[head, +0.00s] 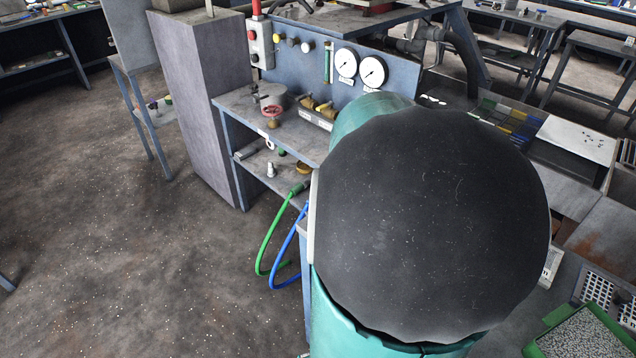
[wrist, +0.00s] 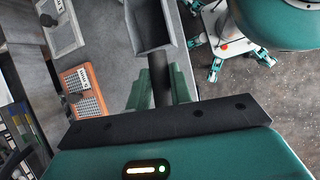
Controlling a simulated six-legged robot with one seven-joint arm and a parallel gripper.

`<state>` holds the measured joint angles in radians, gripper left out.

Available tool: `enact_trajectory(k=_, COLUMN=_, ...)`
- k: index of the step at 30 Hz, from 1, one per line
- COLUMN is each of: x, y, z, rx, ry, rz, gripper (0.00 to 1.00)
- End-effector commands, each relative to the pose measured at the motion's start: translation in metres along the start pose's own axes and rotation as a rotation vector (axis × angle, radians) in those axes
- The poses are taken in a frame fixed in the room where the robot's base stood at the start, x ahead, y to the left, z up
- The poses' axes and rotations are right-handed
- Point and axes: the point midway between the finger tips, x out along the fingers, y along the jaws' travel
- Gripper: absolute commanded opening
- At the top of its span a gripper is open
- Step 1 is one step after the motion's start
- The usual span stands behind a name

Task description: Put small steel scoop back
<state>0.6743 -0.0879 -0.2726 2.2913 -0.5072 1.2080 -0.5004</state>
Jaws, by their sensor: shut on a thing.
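The small steel scoop (wrist: 152,30) shows in the wrist view, with a grey open pan at the top and a dark handle running down to my gripper (wrist: 160,90). My gripper is shut on the handle, its green fingers on either side. The pan points away from the gripper, and no contents can be made out in it. A dark strip across my wrist hides the lower end of the handle. In the head view my own arm covers the middle and right, and neither the gripper nor the scoop shows.
The head view shows a bench shelf (head: 235,103), a blue panel with gauges (head: 372,72), a green hose (head: 266,245) and a green tray (head: 532,349) at lower right. The floor (head: 130,250) at left is open.

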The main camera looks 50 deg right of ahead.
Motion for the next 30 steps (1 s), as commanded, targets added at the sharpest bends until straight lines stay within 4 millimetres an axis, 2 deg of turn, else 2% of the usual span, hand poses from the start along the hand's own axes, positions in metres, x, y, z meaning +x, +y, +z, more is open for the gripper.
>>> enact_trajectory(k=8, x=0.018, y=0.041, z=-0.037, rx=0.000, ry=-0.004, rz=-0.002, gripper=0.00)
enact_trajectory(k=15, x=0.049, y=0.060, z=-0.069, rx=-0.001, ry=-0.003, rz=-0.002, gripper=0.00)
enact_trajectory(k=23, x=0.063, y=0.069, z=-0.084, rx=-0.001, ry=-0.001, rz=0.000, gripper=0.00)
enact_trajectory(k=30, x=0.090, y=0.065, z=-0.099, rx=-0.001, ry=0.000, rz=-0.001, gripper=0.00)
